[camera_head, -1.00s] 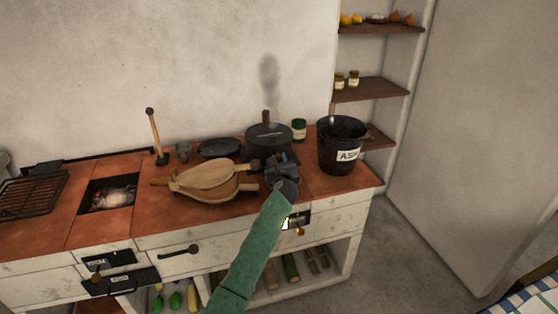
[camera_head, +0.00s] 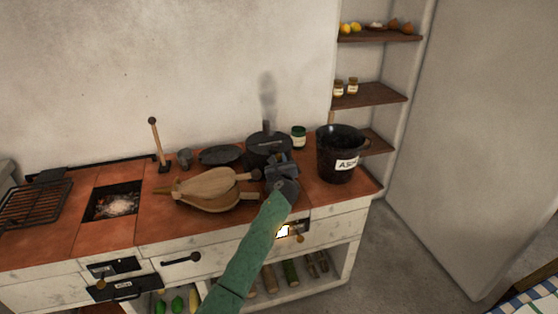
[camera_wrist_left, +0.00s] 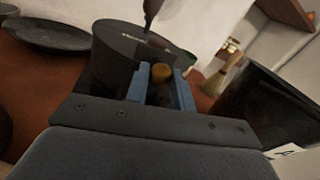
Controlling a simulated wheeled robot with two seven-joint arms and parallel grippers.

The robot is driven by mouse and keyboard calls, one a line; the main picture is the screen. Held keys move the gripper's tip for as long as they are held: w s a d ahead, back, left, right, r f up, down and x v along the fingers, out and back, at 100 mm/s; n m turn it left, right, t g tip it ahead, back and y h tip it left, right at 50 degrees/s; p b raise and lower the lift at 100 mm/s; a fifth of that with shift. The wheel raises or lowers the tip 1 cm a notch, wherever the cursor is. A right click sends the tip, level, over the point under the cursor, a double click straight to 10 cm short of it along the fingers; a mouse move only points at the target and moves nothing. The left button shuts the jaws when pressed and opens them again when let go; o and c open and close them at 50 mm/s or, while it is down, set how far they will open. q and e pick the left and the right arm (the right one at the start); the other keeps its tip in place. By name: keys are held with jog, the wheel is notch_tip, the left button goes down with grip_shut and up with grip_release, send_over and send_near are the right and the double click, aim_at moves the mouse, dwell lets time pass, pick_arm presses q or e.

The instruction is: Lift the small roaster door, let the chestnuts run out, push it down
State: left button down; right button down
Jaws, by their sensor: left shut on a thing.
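The roaster (camera_head: 262,146) is a dark, round drum with a short flue and smoke above it, on the tiled counter. It also shows in the wrist view (camera_wrist_left: 112,55). My left gripper (camera_head: 279,166) is at its front right side. In the wrist view, the blue fingers of my left gripper (camera_wrist_left: 160,88) are shut on a small round brass-coloured knob (camera_wrist_left: 161,72) at the drum's front. The small door itself is hidden behind the fingers, so I cannot tell how far it is lifted. No chestnuts are visible. My right gripper is out of view.
A black bucket labelled ash (camera_head: 338,160) stands close to the right. Wooden bellows (camera_head: 212,190) lie to the left, with a dark plate (camera_head: 220,155) behind. A fire pit (camera_head: 115,204) opens farther left. Shelves rise at the back right.

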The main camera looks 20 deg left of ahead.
pick_arm(q)
jog(key=shift+r, duration=0.25)
jog(key=c, duration=1.2)
grip_release()
jog(key=shift+s+d+f, duration=0.15)
jog(key=shift+s+d, duration=0.05)
jog(key=shift+s, duration=0.35)
jog(key=b+v, duration=0.1)
jog(key=v, duration=0.5)
jog(key=shift+s+d, duration=0.15)
jog(key=shift+s, duration=0.15)
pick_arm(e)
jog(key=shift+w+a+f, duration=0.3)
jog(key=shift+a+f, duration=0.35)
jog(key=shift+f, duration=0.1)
